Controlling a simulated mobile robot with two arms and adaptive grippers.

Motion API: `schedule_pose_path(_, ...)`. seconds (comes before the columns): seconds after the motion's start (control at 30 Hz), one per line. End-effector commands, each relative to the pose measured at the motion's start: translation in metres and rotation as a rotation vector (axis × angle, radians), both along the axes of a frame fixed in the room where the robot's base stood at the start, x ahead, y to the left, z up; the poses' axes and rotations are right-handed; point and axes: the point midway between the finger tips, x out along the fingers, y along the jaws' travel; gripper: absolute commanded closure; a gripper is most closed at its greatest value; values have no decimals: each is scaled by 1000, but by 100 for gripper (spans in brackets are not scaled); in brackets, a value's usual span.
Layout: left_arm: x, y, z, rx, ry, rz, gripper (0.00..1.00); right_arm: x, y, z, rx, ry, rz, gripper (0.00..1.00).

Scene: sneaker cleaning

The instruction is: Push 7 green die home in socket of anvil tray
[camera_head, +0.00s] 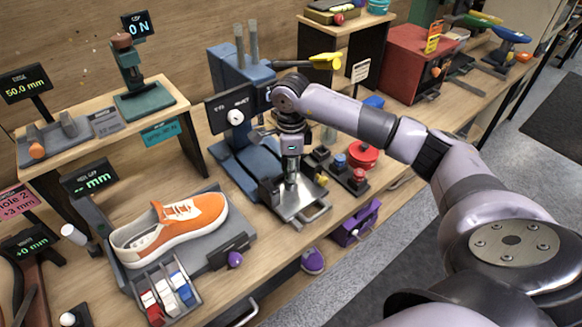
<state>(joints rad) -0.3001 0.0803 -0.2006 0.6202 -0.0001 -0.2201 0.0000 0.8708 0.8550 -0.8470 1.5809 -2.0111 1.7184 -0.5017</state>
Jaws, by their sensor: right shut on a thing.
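The metal anvil tray (306,200) sits at the front of the blue press (240,150), with a handle at its front edge. My right gripper (291,182) points down over the tray, close to its surface. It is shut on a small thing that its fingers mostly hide. I cannot make out a green die or its number, and the socket is hidden under the gripper. My left gripper is not in view.
An orange sneaker (185,222) lies on a grey stand left of the tray. Red and blue knobs (345,165) stand close at its right. A purple box (355,222) hangs at the table's front edge. A small display (232,112) stands close behind my gripper.

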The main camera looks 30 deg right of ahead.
Motion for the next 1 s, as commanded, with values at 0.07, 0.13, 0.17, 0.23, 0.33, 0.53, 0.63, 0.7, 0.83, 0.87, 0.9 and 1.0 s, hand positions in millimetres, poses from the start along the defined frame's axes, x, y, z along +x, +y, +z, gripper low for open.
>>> schedule_pose_path(0.07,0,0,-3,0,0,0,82,0,0,-3,0,0,-1,100)
schedule_pose_path(0.13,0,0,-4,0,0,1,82,0,0,-5,0,0,-1,100)
schedule_pose_path(0.17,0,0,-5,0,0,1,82,0,0,-5,0,0,-1,100)
schedule_pose_path(0.23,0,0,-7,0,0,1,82,0,0,-7,0,0,-1,100)
schedule_pose_path(0.33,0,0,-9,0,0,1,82,0,0,-10,0,0,-1,100)
schedule_pose_path(0.53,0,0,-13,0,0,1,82,0,0,-15,0,0,0,100)
schedule_pose_path(0.63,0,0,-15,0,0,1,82,0,0,-17,0,0,0,100)
schedule_pose_path(0.7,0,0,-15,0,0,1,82,0,0,-18,0,0,0,74)
schedule_pose_path(0.83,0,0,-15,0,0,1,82,0,0,-17,0,0,0,66)
schedule_pose_path(0.87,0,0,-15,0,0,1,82,0,0,-17,0,0,0,64)
schedule_pose_path(0.9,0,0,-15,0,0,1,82,0,0,-17,0,0,0,61)
schedule_pose_path(1.0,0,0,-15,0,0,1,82,0,0,-17,0,0,0,54)
